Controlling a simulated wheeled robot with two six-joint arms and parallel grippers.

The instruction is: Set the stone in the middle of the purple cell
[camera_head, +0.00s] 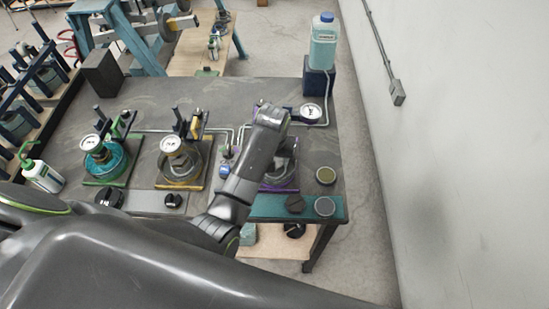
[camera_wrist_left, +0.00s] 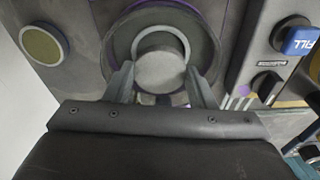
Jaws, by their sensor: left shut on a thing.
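In the left wrist view the stone (camera_wrist_left: 160,70), a pale grey round disc, sits between the two fingers of my left gripper (camera_wrist_left: 162,84), which is shut on it. The purple cell (camera_wrist_left: 118,42), a round dark dish with a thin purple line inside, lies under and around the stone. The stone looks near the middle of the dish; its height above the floor of the cell cannot be told. In the head view my left arm covers much of the purple cell (camera_head: 284,178), and the fingertips and stone are hidden. My right gripper is not in view.
A yellow cell (camera_head: 181,166) and a teal-green cell (camera_head: 107,162) with gauges stand left on the bench. Round discs (camera_head: 326,175) lie at the right edge. A blue FILL control (camera_wrist_left: 297,39) stands close beside the purple cell. A bottle (camera_head: 323,42) stands behind.

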